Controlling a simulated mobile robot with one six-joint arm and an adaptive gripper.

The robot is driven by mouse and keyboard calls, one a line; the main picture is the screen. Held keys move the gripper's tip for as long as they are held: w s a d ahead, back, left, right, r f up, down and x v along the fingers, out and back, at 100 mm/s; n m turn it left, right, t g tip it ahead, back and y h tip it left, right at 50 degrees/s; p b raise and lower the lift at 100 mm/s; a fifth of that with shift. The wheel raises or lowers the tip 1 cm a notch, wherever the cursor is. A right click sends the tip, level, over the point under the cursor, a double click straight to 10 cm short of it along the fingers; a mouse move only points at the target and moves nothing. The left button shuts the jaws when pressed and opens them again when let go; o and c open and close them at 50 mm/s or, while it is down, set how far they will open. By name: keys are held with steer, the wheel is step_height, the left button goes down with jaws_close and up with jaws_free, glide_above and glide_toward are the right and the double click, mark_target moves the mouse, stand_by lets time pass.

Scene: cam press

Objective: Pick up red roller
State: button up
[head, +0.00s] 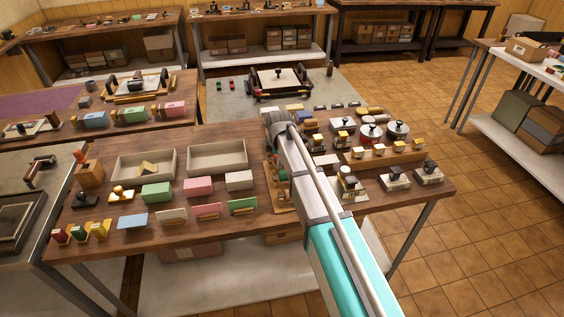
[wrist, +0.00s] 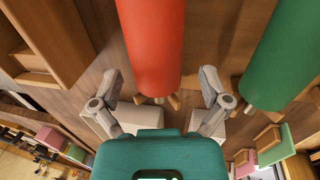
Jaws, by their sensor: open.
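The red roller (wrist: 152,45) is a long red cylinder in the upper middle of the wrist view, with its near end between the two fingers of my gripper (wrist: 160,88). My gripper is open, one finger on each side of the roller, with gaps between. I cannot tell whether the fingers are level with the roller or above it. Wooden pieces show at the roller's near end. In the head view my arm reaches over the middle of the wooden table (head: 120,245); it hides the gripper's fingers, and I cannot make out this roller there.
A green roller (wrist: 293,55) lies close to the right of the red one. A wooden holder (wrist: 45,40) is at the left. In the head view, two beige trays (head: 217,157), coloured blocks and several stamps crowd the table. A press (head: 280,82) stands behind.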

stand_by(0.6)
steer(key=shift+s, duration=0.1)
jaws_close()
